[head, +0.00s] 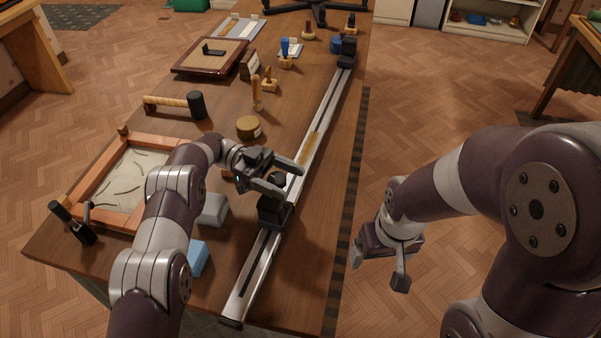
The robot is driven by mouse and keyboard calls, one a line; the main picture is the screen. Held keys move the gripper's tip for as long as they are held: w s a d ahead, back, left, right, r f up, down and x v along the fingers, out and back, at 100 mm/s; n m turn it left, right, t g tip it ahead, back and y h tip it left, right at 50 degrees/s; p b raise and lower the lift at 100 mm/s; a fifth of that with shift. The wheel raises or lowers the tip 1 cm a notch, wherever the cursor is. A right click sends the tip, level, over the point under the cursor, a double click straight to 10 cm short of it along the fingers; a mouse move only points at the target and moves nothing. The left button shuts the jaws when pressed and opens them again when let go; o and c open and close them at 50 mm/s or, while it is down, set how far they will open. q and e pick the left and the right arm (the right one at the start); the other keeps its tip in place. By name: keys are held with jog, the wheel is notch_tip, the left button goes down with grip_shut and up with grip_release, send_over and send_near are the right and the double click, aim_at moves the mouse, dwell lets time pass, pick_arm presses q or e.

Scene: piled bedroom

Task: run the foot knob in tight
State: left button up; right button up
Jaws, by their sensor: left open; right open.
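A long pale metal rail (262,268) runs along the table's right side. A black foot block (272,214) sits on its near part. A dark round knob (279,179) shows at the top of this block. My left gripper (284,180) is open, with its fingers around or just above the knob; I cannot tell whether they touch it. The gripper hides part of the knob and block. A second black block (347,52), with a blue part beside it, is at the rail's far end. My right gripper (384,268) is open and empty, off the table's right edge above the floor.
The wooden table (222,260) holds a sand-filled wooden frame (88,184), a mallet (196,105), a round tin (248,127), a grey block (213,209), a blue block (198,257) and several wooden-handled tools. Open floor (420,100) lies to the right.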

pick_arm(q)
notch_tip(320, 180, up, 5)
jog(key=shift+d+f+p, duration=0.15)
jog(key=shift+f+p, duration=0.05)
jog(key=shift+p, duration=0.95)
jog(key=s+d+r+b, duration=0.2)
jog(key=s+d+r, duration=0.3)
jog(key=d, duration=0.4)
jog(key=shift+s+d+r, duration=0.3)
jog(key=shift+s+r, duration=0.1)
jog(key=shift+s, duration=0.3)
